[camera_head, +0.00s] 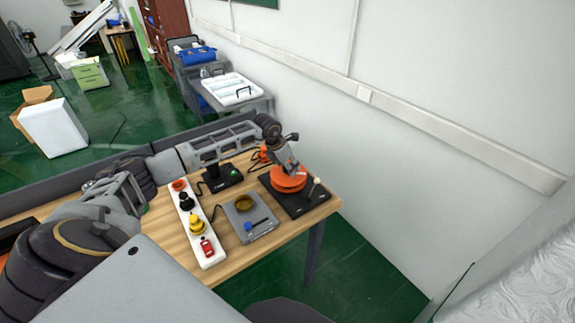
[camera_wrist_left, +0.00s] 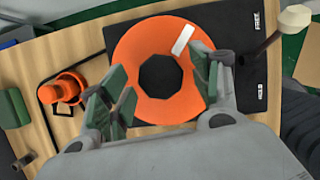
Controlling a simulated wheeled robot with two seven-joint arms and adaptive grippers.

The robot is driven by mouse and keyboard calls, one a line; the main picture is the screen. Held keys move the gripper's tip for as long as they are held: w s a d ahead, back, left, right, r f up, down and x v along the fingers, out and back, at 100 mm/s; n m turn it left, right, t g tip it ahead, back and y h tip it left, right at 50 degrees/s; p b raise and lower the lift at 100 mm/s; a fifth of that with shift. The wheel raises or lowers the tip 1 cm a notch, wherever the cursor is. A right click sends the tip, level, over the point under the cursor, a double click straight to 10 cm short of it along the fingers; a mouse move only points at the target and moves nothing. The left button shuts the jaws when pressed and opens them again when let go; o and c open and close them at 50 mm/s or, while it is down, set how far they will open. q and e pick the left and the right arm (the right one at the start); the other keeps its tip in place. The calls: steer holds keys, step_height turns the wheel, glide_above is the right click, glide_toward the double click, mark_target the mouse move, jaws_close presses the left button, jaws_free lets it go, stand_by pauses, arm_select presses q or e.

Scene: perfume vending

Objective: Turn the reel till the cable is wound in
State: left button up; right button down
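The orange reel (camera_head: 288,179) sits on a black base plate (camera_head: 309,203) at the table's right end. In the left wrist view the reel (camera_wrist_left: 140,50) has a dark hub (camera_wrist_left: 166,76) and a white mark (camera_wrist_left: 182,39). The plate is lettered FREE and HOLD, beside a lever with a pale knob (camera_wrist_left: 295,18). My left gripper (camera_wrist_left: 163,88) is open over the reel, its green-padded fingers on either side of the hub; contact cannot be told. A black cable (camera_wrist_left: 47,112) runs near an orange plug-like piece (camera_wrist_left: 62,90) left of the plate. My right gripper is not in view.
A white strip (camera_head: 207,246) with several coloured knobs and a grey box (camera_head: 245,219) stand left of the plate. A black device (camera_head: 222,178) stands behind the box. The white wall (camera_head: 400,180) rises beyond the table's right side.

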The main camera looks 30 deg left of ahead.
arm_select(q)
steer(key=c, duration=1.2)
steer(key=shift+c, duration=0.2)
